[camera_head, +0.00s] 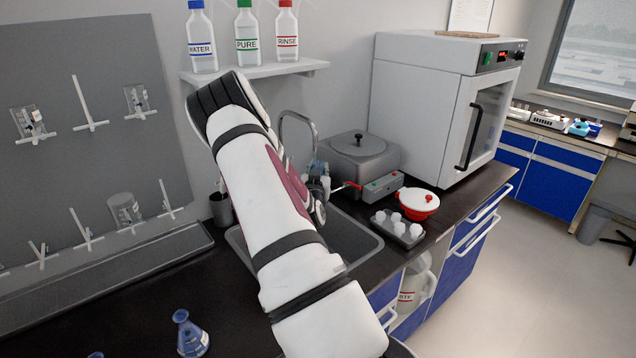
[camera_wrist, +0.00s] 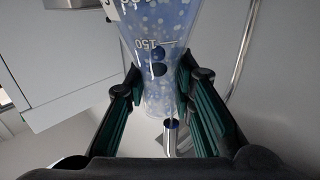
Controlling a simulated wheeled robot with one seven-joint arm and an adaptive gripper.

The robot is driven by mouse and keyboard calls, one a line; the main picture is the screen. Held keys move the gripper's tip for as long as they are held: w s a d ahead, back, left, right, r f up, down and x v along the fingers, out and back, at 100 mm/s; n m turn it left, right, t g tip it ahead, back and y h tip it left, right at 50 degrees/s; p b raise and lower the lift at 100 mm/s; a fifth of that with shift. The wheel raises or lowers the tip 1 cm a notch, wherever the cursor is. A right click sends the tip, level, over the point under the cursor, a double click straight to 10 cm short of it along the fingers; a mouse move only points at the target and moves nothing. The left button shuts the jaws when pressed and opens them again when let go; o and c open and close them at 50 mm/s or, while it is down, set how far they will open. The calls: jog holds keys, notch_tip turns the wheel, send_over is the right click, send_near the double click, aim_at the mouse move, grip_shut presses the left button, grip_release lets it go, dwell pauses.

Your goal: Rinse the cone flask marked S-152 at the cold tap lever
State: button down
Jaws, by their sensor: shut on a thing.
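My gripper (camera_wrist: 158,88) is shut on a clear, bluish, speckled flask (camera_wrist: 158,25) in the wrist view. A "150" graduation and two dark blue dots show on it; no S-152 mark is readable. In the head view my arm hides most of the gripper, which is over the sink (camera_head: 358,262). The curved metal tap (camera_head: 313,127) rises behind my arm. A short metal cylinder with a blue band (camera_wrist: 171,126) shows beyond the flask in the wrist view; I cannot tell if it is the cold tap lever. Contact with the tap cannot be seen.
A blue-tinted cone flask (camera_head: 191,337) stands on the dark counter at the front. A bottle shelf (camera_head: 262,72) hangs above; a drying board (camera_head: 95,100) is left.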

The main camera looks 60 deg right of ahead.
jog(key=s+p, duration=0.1)
jog(key=s+a, duration=0.1)
jog(key=s, duration=0.1)
jog(key=s+p, duration=0.1)
jog(key=s, duration=0.1)
jog(key=shift+s+a+p, duration=0.1)
jog(key=shift+a+p, duration=0.2)
jog(key=shift+p, duration=0.05)
